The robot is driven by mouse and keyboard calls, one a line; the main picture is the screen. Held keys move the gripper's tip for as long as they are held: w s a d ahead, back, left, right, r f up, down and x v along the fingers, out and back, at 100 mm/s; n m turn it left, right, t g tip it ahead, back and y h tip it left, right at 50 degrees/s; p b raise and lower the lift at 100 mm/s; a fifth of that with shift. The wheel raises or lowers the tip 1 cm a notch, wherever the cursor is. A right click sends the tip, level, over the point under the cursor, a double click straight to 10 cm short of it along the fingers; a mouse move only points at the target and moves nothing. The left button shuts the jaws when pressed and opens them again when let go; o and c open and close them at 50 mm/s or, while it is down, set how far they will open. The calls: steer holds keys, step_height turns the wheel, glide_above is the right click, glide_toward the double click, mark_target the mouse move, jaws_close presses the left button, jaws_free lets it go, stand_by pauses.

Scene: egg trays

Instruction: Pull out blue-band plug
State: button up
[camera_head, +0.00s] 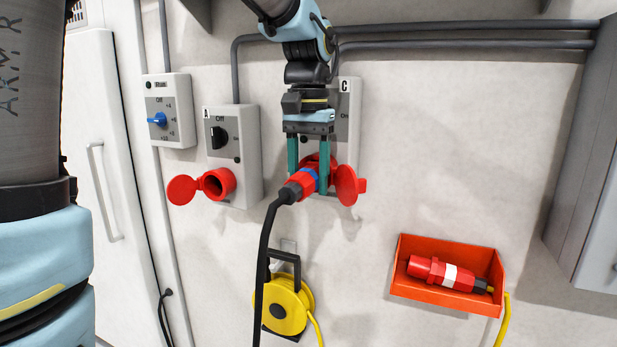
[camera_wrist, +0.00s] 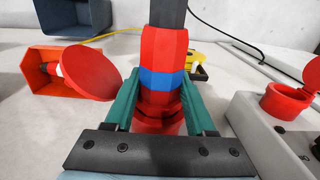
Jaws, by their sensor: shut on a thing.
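The blue-band plug (camera_head: 302,183) is red with a blue band and a black cable hanging down from its back end. It sits at the red socket of box C (camera_head: 347,118), with the socket's red lid (camera_head: 349,185) open to the right. My gripper (camera_head: 310,172) has its teal fingers on both sides of the plug and is shut on it. In the wrist view the plug (camera_wrist: 163,55) stands between the two fingers (camera_wrist: 157,98), its front end at the red socket. How deep it sits in the socket is hidden.
Box A (camera_head: 247,150) on the left has an empty red socket (camera_head: 218,183) with its lid open. A white-band plug (camera_head: 440,271) lies in an orange bin (camera_head: 440,298) at the lower right. A yellow cable reel (camera_head: 300,302) hangs below. The wall between reel and bin is clear.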

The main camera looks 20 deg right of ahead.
mark_target(297, 178)
jaws_close()
steer(key=shift+s+a, duration=0.8)
steer(key=shift+s, duration=0.1)
steer(key=shift+s+a, duration=0.25)
steer(key=shift+s+a, duration=0.25)
steer(key=shift+s+a, duration=0.4)
steer(key=shift+s, duration=0.1)
stand_by(0.4)
steer(key=shift+s+a+b, duration=0.3)
steer(key=shift+s+a, duration=1.75)
steer(key=shift+s, duration=0.1)
